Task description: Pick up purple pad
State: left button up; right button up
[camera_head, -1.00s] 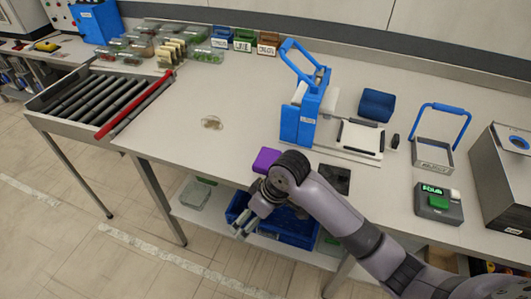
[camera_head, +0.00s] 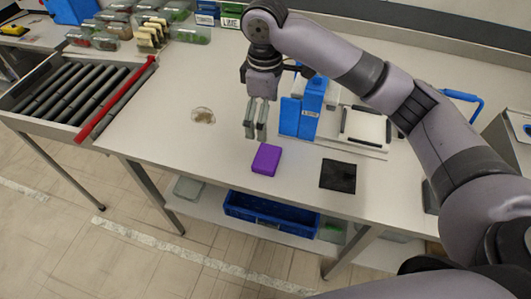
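The purple pad (camera_head: 267,159) lies flat on the pale worktable, a little back from its front edge. My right gripper (camera_head: 255,134) points down just behind and above the pad, apart from it. Its two fingers are parallel with a narrow gap between them, and nothing shows in that gap. My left gripper is not in view.
A black square mat (camera_head: 338,176) lies right of the pad. A blue press-like device (camera_head: 302,115) stands close behind. A small clear dish (camera_head: 203,115) sits to the left. A roller conveyor (camera_head: 70,100) with a red bar is at far left. A blue crate (camera_head: 270,213) is below.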

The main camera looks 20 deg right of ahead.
send_near(267, 156)
jog(key=shift+a+f+p, duration=0.1)
jog(key=shift+a+p, duration=0.1)
jog(key=shift+p, duration=0.25)
jog(key=f, duration=0.2)
jog(key=shift+w+f, duration=0.2)
jog(key=shift+f, duration=0.1)
jog(key=shift+s+f+p, duration=0.1)
jog(key=shift+f+p, duration=0.2)
jog(key=shift+f, duration=0.2)
jog(key=shift+d+f, duration=0.1)
jog(key=shift+f, duration=0.2)
notch_tip(267, 156, down, 4)
jog(key=shift+s+d+r+p, duration=0.1)
jog(key=shift+d+r+p, duration=0.05)
jog(key=shift+p, duration=0.6)
jog(key=shift+f, duration=0.45)
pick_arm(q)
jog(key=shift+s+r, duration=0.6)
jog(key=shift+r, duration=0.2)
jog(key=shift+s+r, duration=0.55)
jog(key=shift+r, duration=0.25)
pick_arm(e)
jog(key=c, duration=0.9)
jog(key=shift+r, duration=0.1)
